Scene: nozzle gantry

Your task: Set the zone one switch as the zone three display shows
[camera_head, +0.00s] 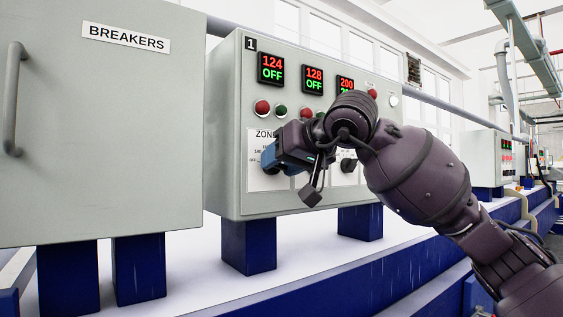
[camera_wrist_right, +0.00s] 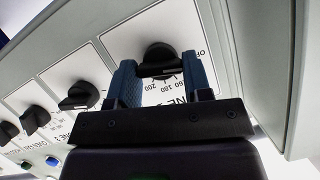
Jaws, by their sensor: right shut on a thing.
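The zone three display (camera_head: 345,84) on the panel's front shows a red 200 above a green number beginning with 20, partly hidden by my right arm. The zone one display (camera_head: 271,69) shows a red 124 above a green OFF. My right gripper (camera_head: 270,158) is at the zone one dial, hiding its switch in the head view. In the right wrist view, the black zone one switch (camera_wrist_right: 158,56) sits between the blue fingers, which are shut on it. Marks 160, 180, 200 and OFF show around it; its pointer setting is unclear. My left gripper is out of view.
A middle display (camera_head: 313,79) shows 128 and OFF. Red and green buttons sit under the displays. Other black knobs (camera_wrist_right: 79,97) stand beside the held switch, close to my gripper. A grey BREAKERS cabinet (camera_head: 90,130) stands left of the panel.

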